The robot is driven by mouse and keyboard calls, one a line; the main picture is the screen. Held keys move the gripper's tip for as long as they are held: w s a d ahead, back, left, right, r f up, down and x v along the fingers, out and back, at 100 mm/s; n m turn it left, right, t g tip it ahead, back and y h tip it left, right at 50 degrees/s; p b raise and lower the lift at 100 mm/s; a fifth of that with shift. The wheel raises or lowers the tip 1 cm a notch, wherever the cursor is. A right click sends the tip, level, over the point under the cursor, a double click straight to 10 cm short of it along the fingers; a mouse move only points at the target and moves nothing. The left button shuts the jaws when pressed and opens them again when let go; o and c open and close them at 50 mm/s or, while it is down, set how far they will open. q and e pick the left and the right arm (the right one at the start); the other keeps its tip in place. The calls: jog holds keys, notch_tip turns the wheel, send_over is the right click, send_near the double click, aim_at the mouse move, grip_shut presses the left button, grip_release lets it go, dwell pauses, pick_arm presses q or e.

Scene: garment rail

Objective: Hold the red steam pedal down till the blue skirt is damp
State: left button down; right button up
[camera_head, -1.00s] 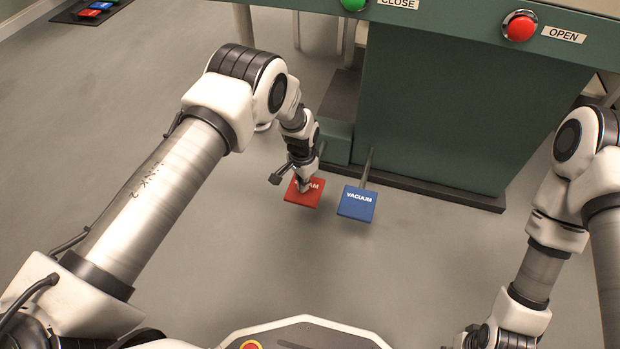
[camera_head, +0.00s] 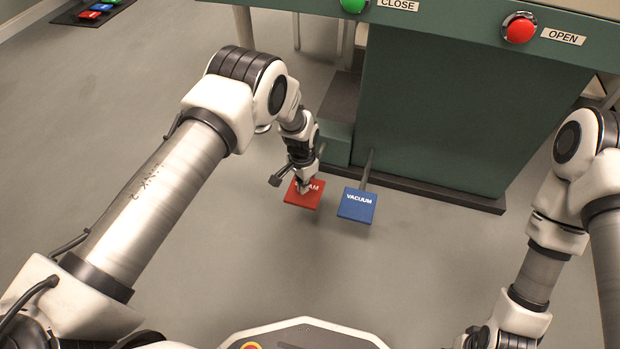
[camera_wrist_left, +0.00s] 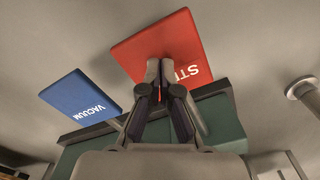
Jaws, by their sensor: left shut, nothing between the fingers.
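The red steam pedal (camera_head: 303,197) is low in front of the green machine, its white lettering partly covered by my left gripper (camera_head: 304,187). In the left wrist view the red pedal (camera_wrist_left: 182,45) fills the upper middle, and the shut, empty fingertips of my left gripper (camera_wrist_left: 160,66) lie over its face. They look to be on or very close to it; I cannot tell how far the pedal is pressed. My right arm is at the right edge; its gripper is not clearly visible. The blue skirt is not in view.
A blue VACUUM pedal (camera_head: 357,204) is just right of the red one and also shows in the left wrist view (camera_wrist_left: 82,97). The machine (camera_head: 440,110) has a green CLOSE button (camera_head: 353,5) and a red OPEN button (camera_head: 519,28). More pedals (camera_head: 91,12) lie far left.

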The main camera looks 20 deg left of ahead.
pick_arm(q)
notch_tip(320, 180, down, 7)
jog(key=b, duration=0.5)
dwell(0.8)
dwell(2.4)
notch_tip(320, 180, up, 10)
jog(key=p, duration=0.8)
jog(key=shift+p, duration=0.3)
